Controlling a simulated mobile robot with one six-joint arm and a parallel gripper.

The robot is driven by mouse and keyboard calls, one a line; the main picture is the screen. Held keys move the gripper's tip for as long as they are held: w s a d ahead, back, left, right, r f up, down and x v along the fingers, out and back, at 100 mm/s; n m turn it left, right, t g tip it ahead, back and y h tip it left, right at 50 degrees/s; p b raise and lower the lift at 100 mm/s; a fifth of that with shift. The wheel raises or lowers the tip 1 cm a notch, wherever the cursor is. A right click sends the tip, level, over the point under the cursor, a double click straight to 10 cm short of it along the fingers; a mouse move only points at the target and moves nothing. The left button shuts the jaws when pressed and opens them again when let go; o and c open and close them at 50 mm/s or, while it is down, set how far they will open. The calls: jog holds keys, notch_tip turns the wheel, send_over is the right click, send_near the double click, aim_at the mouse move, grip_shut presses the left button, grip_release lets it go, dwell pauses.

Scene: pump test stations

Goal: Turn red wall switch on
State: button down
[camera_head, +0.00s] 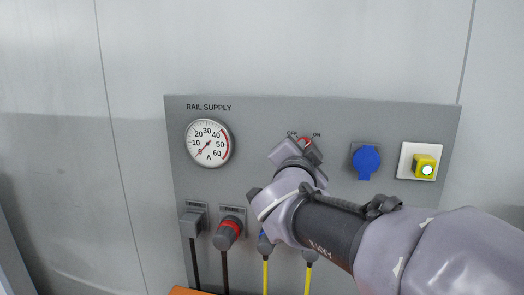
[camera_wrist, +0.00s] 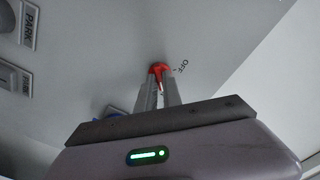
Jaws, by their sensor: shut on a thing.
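The red wall switch (camera_head: 305,141) sits on the grey RAIL SUPPLY panel (camera_head: 270,120), between an OFF mark at its left and an ON mark at its right. Only a small part of it shows past my arm in the head view. In the wrist view the red switch (camera_wrist: 160,69) lies between the tips of my gripper (camera_wrist: 159,80), with the OFF label beside it. My gripper is shut on the switch. The switch's exact angle is hard to tell, as my gripper covers most of it.
A round ammeter (camera_head: 208,143) is left of the switch. A blue covered socket (camera_head: 366,161) and a yellow box with a lit button (camera_head: 426,167) are on the right. Plugs, one with a red ring (camera_head: 229,230), and cables hang along the lower panel.

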jog(key=c, duration=1.5)
grip_release()
jog(key=p+v, duration=0.3)
jog(key=v, duration=1.4)
jog(key=shift+s+p, duration=0.2)
jog(key=shift+p, duration=0.15)
